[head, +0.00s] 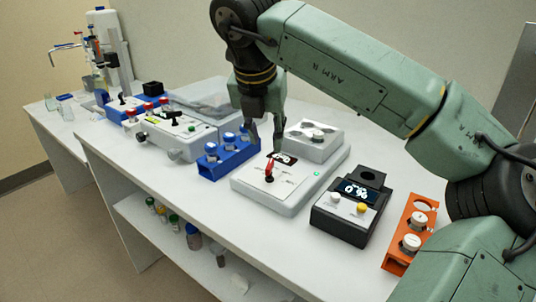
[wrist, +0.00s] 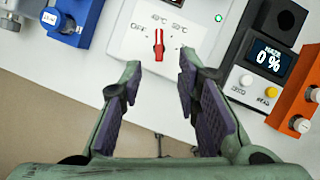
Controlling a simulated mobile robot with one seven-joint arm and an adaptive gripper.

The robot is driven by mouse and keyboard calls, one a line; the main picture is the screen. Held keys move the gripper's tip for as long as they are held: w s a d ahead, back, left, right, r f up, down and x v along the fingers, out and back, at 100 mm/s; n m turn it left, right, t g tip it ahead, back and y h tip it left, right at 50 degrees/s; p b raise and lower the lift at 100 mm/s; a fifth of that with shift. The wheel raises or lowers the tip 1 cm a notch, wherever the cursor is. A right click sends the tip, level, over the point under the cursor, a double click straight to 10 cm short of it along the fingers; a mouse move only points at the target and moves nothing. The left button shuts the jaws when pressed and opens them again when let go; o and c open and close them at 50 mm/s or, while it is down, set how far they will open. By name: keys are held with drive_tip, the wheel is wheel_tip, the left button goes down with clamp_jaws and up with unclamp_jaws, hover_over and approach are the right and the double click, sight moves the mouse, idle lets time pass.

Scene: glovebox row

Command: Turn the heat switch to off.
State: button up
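The heat switch is a red lever knob (head: 269,168) on the sloped front of a white heater unit (head: 290,205). In the wrist view the red knob (wrist: 158,45) stands upright in the picture, in line with the middle temperature label. The OFF label (wrist: 138,27) is to its upper left, and another temperature label is to its upper right. My gripper (head: 265,140) is above the knob in the head view. In the wrist view my gripper (wrist: 160,68) is open and empty, its fingertips apart on either side below the knob. No contact with the knob shows.
A green light (wrist: 218,18) glows on the heater. To its right stand a dark meter (head: 346,207) reading 0 % and an orange rack (head: 408,240). A blue rack (head: 222,158) with capped vials stands left. The bench front (head: 190,195) is fairly clear.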

sight(269, 164)
drive_tip(key=p+x, duration=0.1)
drive_tip(key=x, duration=0.7)
drive_tip(key=shift+a+f+p, duration=0.1)
drive_tip(key=shift+f+p, duration=0.2)
drive_tip(key=shift+f, duration=0.1)
drive_tip(key=shift+c, duration=0.4)
clamp_jaws()
